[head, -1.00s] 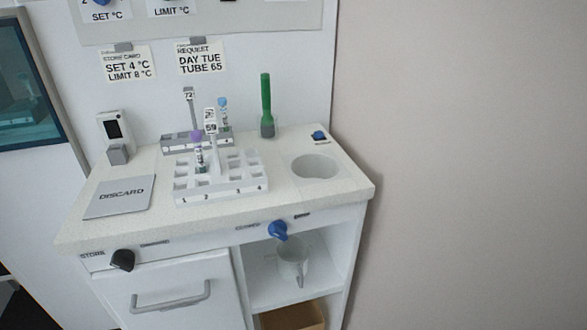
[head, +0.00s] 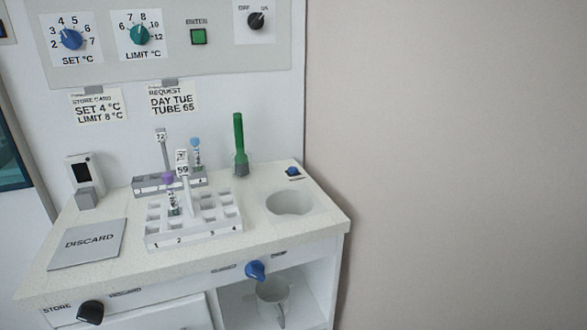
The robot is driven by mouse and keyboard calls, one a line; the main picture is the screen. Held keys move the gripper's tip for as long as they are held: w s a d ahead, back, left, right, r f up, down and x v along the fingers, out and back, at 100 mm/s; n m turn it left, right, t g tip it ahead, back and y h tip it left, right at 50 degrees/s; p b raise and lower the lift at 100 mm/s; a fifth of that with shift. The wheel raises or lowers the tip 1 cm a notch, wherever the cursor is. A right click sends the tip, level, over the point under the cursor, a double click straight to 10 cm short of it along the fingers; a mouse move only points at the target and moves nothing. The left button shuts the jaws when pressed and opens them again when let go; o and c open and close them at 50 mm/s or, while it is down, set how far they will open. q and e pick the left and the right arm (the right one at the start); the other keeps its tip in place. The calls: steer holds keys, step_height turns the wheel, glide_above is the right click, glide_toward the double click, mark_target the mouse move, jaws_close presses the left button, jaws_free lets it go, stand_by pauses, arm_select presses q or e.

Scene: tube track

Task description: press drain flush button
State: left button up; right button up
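A small blue button (head: 293,171) sits on a dark base at the back right of the counter, just behind a round sink basin (head: 290,202). A small label lies at the button; its text is too small to read. A blue knob (head: 256,270) is on the counter's front face below the basin, with labels beside it that I cannot read well. Neither of my grippers is in the head view.
On the counter (head: 100,270) stand a white tube rack (head: 195,236), a grey rack (head: 150,187), a green-handled tool (head: 240,145), a small reader device (head: 82,180) and a discard plate (head: 87,244). A panel with dials (head: 72,39) is above. The space around the button looks clear.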

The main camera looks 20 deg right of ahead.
steer(key=shift+s, duration=0.35)
jaws_close()
steer(key=shift+w, duration=0.45)
stand_by(0.5)
